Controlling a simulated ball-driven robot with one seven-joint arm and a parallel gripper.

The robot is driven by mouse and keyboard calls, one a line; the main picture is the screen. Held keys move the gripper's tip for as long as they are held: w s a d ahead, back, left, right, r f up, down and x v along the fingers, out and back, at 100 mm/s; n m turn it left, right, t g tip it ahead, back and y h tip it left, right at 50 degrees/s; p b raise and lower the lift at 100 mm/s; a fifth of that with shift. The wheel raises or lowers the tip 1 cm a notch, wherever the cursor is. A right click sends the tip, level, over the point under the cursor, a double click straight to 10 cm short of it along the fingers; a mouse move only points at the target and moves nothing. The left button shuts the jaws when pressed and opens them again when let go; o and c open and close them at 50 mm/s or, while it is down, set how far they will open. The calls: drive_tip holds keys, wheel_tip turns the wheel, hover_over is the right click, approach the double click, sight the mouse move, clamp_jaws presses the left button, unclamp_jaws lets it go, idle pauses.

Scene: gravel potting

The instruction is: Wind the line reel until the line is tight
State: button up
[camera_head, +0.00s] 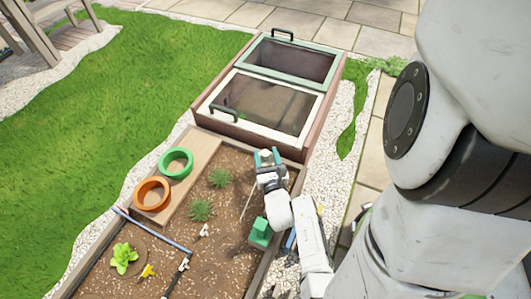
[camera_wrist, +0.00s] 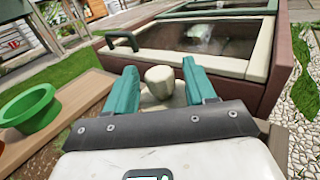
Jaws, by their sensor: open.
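My gripper (camera_head: 266,155) is open at the far right corner of the soil bed, near the cold frame. In the wrist view its two teal fingers (camera_wrist: 160,72) stand apart, one on each side of a pale beige round knob (camera_wrist: 158,84). Gaps show between the knob and the fingers, so it does not look gripped. The knob may be part of the line reel, but the rest of it is hidden below my gripper. A thin pale strand (camera_head: 246,206) shows near my wrist; I cannot tell whether it is the line or how tight it is.
The cold frame (camera_head: 216,121) with glazed lids and dark handles stands just beyond. Green (camera_head: 176,163) and orange (camera_head: 152,194) pots rest on a wooden board (camera_head: 200,152) at left. A green block (camera_head: 261,232) stands beside my arm. Plants and a blue rod (camera_head: 150,229) occupy the bed.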

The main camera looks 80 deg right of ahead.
drive_tip(key=p+v, duration=0.2)
drive_tip(key=v, duration=0.7)
drive_tip(key=shift+s+a, duration=0.2)
drive_tip(key=shift+a, duration=0.15)
drive_tip(key=shift+o, duration=0.2)
drive_tip(key=s+d+n+t+y+p, duration=0.3)
drive_tip(key=d+n+t+y+p, duration=0.25)
drive_tip(key=n+t+y, duration=0.2)
drive_tip(key=shift+t, duration=0.45)
drive_tip(key=b+x, duration=0.2)
drive_tip(key=x, duration=0.8)
drive_tip(key=shift+w+d+r, duration=0.1)
drive_tip(key=shift+w+d, duration=0.05)
